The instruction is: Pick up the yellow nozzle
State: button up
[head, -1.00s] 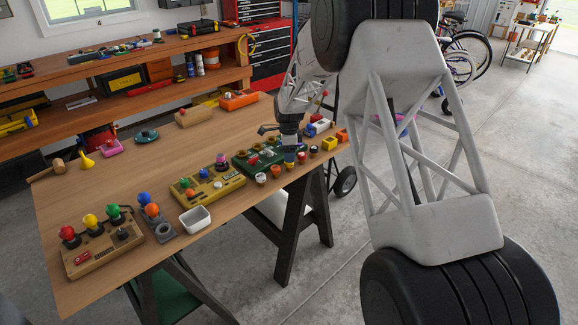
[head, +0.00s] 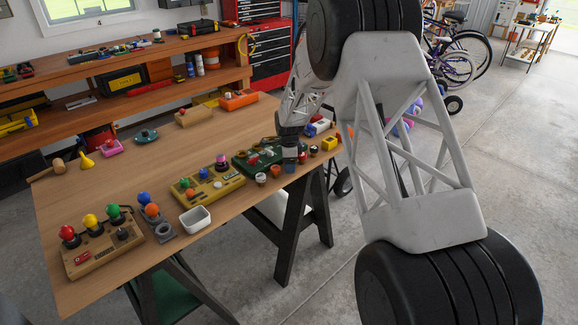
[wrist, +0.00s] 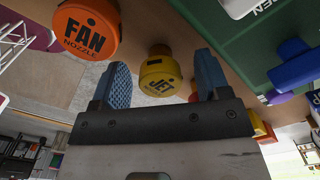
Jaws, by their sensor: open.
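The yellow nozzle (wrist: 160,82), a round cap marked JET, shows in the wrist view between the two blue pads of my gripper (wrist: 163,76). The jaws are open, with a visible gap between the nozzle and each pad. Whether the fingertips reach down alongside it cannot be told. In the head view my gripper (head: 290,153) is low over the front edge of the wooden table, among small round pieces. I cannot tell which of these is the yellow nozzle there.
An orange fan nozzle (wrist: 87,28) is close on the left in the wrist view. A green panel (wrist: 240,45) with a blue knob (wrist: 296,66) is on the right. A tan control box (head: 208,188) and white tray (head: 195,219) stand farther left on the table (head: 130,180).

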dwell(0.3)
jog(key=c, duration=1)
jog(key=shift+r, duration=0.1)
jog(key=shift+r, duration=0.75)
notch_tip(320, 180, up, 2)
jog(key=shift+r, duration=0.1)
jog(key=s+d, duration=0.2)
jog(key=s, duration=0.5)
jog(key=s+d+r, duration=0.1)
jog(key=s, duration=0.7)
jog(key=shift+s+d, duration=0.3)
jog(key=shift+d, duration=0.05)
jog(key=shift+r, duration=0.1)
jog(key=shift+w, duration=0.1)
